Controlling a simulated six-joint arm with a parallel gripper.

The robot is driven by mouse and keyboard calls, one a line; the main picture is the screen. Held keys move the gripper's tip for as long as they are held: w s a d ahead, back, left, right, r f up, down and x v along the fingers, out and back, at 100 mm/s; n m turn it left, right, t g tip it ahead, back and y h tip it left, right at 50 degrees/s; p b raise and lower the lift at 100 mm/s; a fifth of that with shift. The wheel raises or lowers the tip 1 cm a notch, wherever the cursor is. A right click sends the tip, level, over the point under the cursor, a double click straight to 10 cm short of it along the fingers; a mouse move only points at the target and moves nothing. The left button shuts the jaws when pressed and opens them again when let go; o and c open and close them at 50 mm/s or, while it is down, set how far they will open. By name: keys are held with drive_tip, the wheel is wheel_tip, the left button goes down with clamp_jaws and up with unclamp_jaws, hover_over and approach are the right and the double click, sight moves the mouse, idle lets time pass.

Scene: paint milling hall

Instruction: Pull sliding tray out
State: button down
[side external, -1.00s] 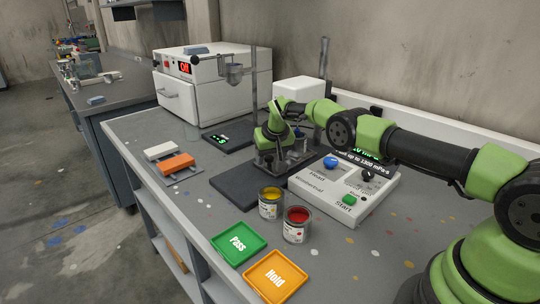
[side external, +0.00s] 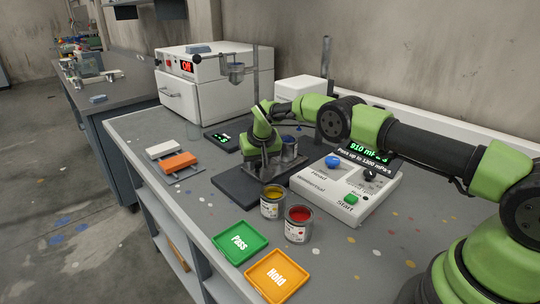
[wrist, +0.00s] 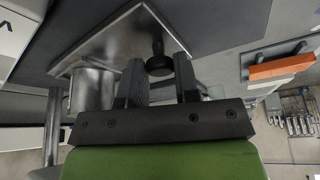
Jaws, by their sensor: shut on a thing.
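The sliding tray is a flat metal plate (side external: 264,169) on a dark base in the side view. It also shows in the wrist view (wrist: 112,38). A metal can (side external: 289,150) with blue paint at its top stands at the tray; it appears as a shiny cylinder in the wrist view (wrist: 92,89). A black knob (wrist: 159,63) sits at the tray's edge. My gripper (wrist: 160,72) has its fingers around this knob, shut on it. In the side view my gripper (side external: 263,146) points down beside the can and hides part of the tray.
A white viscometer panel (side external: 345,190) stands right of the tray. Yellow (side external: 272,204) and red (side external: 298,226) paint cans stand in front. Green Pass (side external: 239,242) and orange Hold (side external: 275,276) trays lie near the edge. An orange block (side external: 180,161) lies left; bench between is clear.

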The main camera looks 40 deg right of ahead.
drive_tip(key=a, duration=0.9)
drive_tip(key=shift+a, duration=0.3)
drive_tip(key=shift+r, duration=0.1)
drive_tip(key=c, duration=0.8)
unclamp_jaws()
drive_tip(key=shift+c, duration=0.2)
drive_tip(key=v, duration=0.9)
drive_tip(key=shift+s+r, duration=0.2)
drive_tip(key=shift+r, duration=0.2)
